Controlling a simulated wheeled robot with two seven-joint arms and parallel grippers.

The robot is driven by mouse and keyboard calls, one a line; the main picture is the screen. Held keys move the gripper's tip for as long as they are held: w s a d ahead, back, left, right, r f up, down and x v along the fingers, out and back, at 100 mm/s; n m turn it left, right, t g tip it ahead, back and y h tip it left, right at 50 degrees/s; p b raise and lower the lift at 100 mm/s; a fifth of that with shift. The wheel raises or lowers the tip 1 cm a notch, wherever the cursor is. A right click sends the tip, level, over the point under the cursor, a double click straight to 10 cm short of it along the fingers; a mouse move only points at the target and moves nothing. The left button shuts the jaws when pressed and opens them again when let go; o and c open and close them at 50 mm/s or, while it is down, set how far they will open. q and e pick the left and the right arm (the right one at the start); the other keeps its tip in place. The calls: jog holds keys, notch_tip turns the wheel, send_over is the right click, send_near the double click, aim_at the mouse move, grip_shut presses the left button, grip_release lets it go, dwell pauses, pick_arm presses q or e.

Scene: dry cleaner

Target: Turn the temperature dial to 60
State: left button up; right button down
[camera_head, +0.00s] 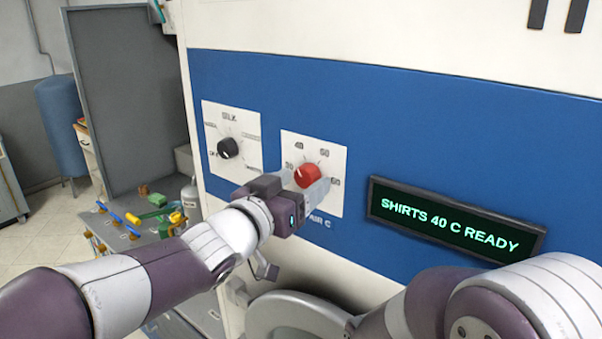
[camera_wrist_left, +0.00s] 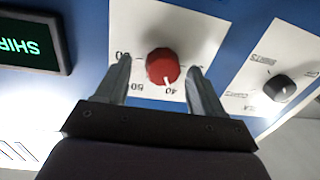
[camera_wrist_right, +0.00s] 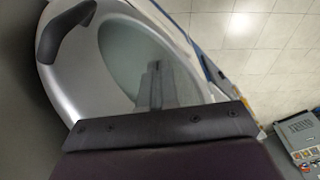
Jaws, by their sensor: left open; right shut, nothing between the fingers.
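The red temperature dial (camera_head: 307,174) sits on a white plate (camera_head: 333,158) on the blue panel. Its white pointer mark is toward 40; it also shows in the left wrist view (camera_wrist_left: 162,68). My left gripper (camera_head: 306,184) is open in front of the panel. In the left wrist view my left gripper (camera_wrist_left: 159,66) has one finger on each side of the dial; I cannot tell whether they touch it. The display (camera_head: 452,219) reads "SHIRTS 40 C READY". My right gripper (camera_wrist_right: 154,68) is shut and empty in the right wrist view, in front of the round door (camera_wrist_right: 88,70).
A black dial (camera_head: 228,148) on its own white plate, marked SILK, is left of the red one. The round door (camera_head: 285,312) is below the panel. A cart (camera_head: 130,225) with coloured tools stands at the left.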

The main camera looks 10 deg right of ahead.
pick_arm(q)
jog(key=shift+w+d, duration=0.15)
jog(key=shift+w, duration=0.35)
jog(key=shift+c, duration=0.6)
jog(key=shift+s, duration=0.2)
jog(key=c, duration=0.6)
jog(key=shift+w, duration=0.1)
jog(key=c, duration=0.3)
jog(key=shift+c, duration=0.2)
